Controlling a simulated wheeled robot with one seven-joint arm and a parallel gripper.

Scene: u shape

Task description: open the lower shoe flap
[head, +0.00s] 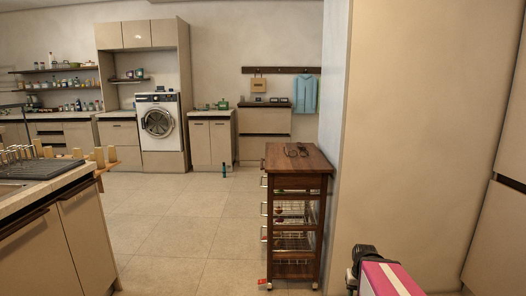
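A low cabinet (263,121) stands against the far wall, under a dark hook rail. It looks like the shoe cabinet, with a pale upper front and a pale lower front (252,149) that both look closed. The trolley partly covers the lower front's right side. The cabinet is far across the room, well beyond my arm. Part of my arm shows at the bottom right as a pink and white shell with a black part. No gripper fingers can be made out.
A wooden trolley (297,164) with wire baskets stands ahead, right of centre, beside a wall end (420,140). A counter (60,225) stands at the left. Open tiled floor (185,225) lies between. A washing machine (159,122) stands at the back.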

